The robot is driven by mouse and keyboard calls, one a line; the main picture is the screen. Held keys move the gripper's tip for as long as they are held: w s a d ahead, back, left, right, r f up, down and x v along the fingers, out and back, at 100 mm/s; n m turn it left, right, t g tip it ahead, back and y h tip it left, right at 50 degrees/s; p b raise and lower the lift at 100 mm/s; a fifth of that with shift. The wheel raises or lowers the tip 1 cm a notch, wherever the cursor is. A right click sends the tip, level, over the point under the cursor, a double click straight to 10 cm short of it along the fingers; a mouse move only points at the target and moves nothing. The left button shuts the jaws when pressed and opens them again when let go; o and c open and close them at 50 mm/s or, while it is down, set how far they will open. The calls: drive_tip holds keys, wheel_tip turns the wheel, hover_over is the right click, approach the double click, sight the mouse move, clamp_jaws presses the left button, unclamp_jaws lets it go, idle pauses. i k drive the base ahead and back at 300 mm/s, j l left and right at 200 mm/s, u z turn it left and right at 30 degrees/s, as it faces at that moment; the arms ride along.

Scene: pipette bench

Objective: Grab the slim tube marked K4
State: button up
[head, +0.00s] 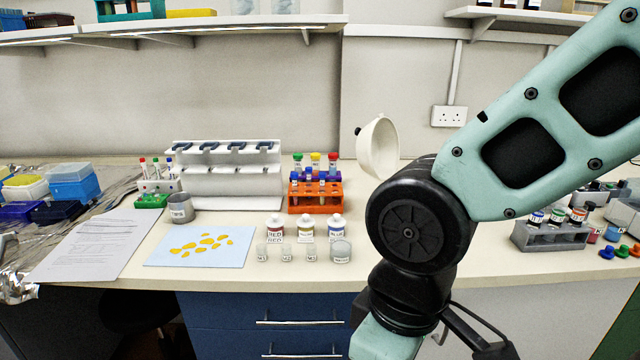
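Slim capped tubes (156,170) stand upright in a small white-and-green rack (150,201) at the left of the bench. Other tubes with green, yellow and red caps (315,163) stand in an orange and purple rack (318,207) near the middle. Short labelled vials (557,218) stand in a grey rack (548,240) at the right. The labels are too small to read, so I cannot tell which tube is K4.
Red, yellow and blue labelled bottles (306,229) and small cups (286,254) stand at the front middle. A blue sheet with yellow pieces (160,256), a grey cup (181,208), a white pipette stand (232,185) and a paper (85,245) lie leftward. Bare bench shows behind the sheet.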

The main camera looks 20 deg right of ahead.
sight(294, 175)
drive_tip(key=i+j+z, duration=0.2)
drive_tip(key=j, duration=0.25)
drive_tip(key=i+j+z, duration=0.25)
drive_tip(key=j, duration=0.25)
drive_tip(key=i+j+z, duration=0.2)
drive_tip(key=j, duration=0.35)
drive_tip(key=j+z, duration=0.25)
drive_tip(key=j, duration=0.3)
drive_tip(key=i+j+z, duration=0.2)
drive_tip(key=j, duration=0.35)
drive_tip(key=k, duration=0.1)
